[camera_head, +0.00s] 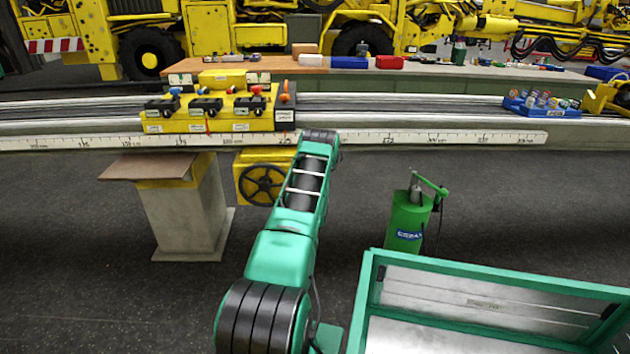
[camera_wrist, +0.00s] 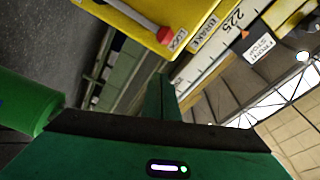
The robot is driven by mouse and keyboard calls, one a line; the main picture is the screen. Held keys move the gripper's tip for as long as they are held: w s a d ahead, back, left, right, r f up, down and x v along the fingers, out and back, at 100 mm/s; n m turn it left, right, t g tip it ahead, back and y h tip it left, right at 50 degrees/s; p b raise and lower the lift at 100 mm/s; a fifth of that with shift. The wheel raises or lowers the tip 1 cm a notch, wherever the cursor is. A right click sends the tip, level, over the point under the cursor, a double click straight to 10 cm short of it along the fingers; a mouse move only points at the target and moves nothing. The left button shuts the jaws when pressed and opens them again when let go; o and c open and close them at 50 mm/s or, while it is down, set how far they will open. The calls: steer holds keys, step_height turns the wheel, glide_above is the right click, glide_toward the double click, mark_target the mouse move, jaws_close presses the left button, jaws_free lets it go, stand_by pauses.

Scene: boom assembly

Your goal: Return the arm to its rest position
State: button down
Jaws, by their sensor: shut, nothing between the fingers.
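My arm (camera_head: 285,255) is green with black joints and reaches from the bottom middle of the head view up to the white measuring scale (camera_head: 440,139). Its far end covers part of the scale, right of the yellow control box (camera_head: 208,120) with its several levers. My gripper is hidden behind the arm in the head view. In the wrist view my gripper (camera_wrist: 164,95) shows as narrow green fingers held together, with nothing between them. Close beyond it are a yellow housing (camera_wrist: 190,12) with a red-tipped lever (camera_wrist: 165,35) and the scale (camera_wrist: 215,55), seen tilted.
A green open-topped bin (camera_head: 500,265) stands front right, with a green canister (camera_head: 408,222) behind it. A concrete pedestal (camera_head: 185,215) and yellow handwheel unit (camera_head: 264,180) stand left of the arm. A workbench (camera_head: 230,64) and yellow machinery (camera_head: 90,40) lie behind the rails.

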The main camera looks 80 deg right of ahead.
steer(key=shift+s+a+f, duration=0.1)
steer(key=shift+s+a, duration=0.1)
steer(key=shift+a, duration=1.1)
